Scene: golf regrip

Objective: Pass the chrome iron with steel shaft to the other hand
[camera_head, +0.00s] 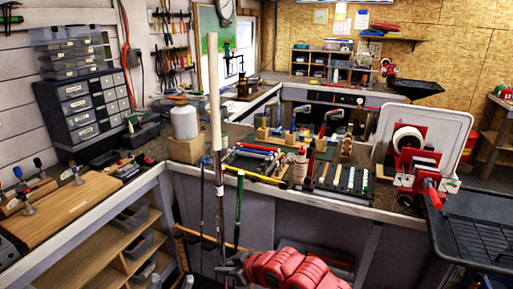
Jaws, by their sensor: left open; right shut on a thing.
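A golf club stands nearly upright near the middle of the view, with a long beige grip (214,95) at the top. Its thin shaft (219,190) runs down toward my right gripper (228,268), which is shut on it at the bottom. The club's head is not in view, so I cannot check that it is chrome. My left gripper (171,283) only just shows at the bottom edge, to the left of the club. It is open and apart from the shaft.
A green-gripped club (239,205) and a dark one stand at the bench front by a wooden rail (190,233). Tools cover the bench behind. A red clamp machine (420,175) and black tray (480,225) are at right; a wooden board (75,207) is at left.

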